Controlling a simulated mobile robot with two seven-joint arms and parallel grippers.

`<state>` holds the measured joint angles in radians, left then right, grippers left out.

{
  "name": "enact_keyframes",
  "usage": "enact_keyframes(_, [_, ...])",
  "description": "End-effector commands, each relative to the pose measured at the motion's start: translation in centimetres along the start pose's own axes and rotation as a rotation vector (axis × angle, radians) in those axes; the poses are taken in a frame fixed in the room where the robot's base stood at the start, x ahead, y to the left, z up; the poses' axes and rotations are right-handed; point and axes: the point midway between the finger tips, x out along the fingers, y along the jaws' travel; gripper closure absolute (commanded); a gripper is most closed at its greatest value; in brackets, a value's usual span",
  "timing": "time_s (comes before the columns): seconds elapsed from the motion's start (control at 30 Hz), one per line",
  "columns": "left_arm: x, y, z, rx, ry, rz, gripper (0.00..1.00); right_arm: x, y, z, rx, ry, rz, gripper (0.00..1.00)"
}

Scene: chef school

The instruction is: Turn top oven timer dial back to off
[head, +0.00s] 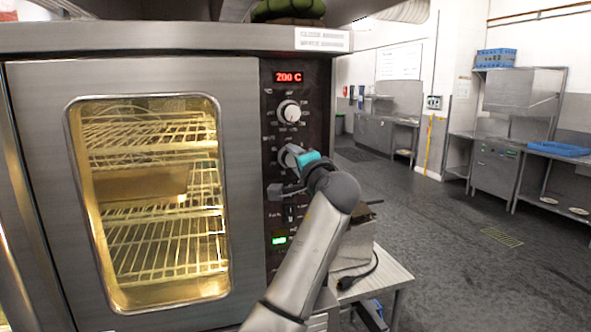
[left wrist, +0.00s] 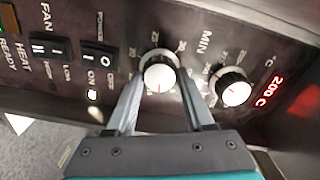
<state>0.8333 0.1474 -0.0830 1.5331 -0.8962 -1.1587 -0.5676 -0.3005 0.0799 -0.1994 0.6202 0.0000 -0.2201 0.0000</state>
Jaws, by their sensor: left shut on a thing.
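The timer dial (left wrist: 159,75) is a white knob with a black skirt, next to the "MIN" marking in the left wrist view. In the head view it (head: 290,156) is the lower of two round knobs on the oven's dark control panel (head: 270,118), partly hidden by my gripper. My left gripper (left wrist: 159,92) has a finger on each side of this dial and is shut on it. In the head view the gripper (head: 288,163) reaches the panel from the right. A small red mark shows on the dial's face. My right gripper is in neither view.
The temperature dial (head: 289,112) sits just above, under a red display (head: 288,77) reading 200 C. Rocker switches (left wrist: 98,55) lie below the timer. The lit oven door (head: 150,205) is closed, left of the panel. Open floor (head: 460,260) lies to the right.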

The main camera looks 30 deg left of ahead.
Motion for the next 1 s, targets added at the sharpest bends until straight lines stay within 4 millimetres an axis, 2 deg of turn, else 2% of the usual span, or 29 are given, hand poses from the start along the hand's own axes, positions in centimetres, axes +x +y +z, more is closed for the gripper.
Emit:
enact_keyframes(0.2, [0.0, 0.3, 0.1, -0.208, 0.000, 0.004, 1.00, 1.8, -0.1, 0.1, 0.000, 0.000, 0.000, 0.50])
enact_keyframes(1.0, [0.0, 0.1, 0.2, -0.966, -0.001, 0.004, 1.00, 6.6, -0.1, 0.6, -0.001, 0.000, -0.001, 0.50])
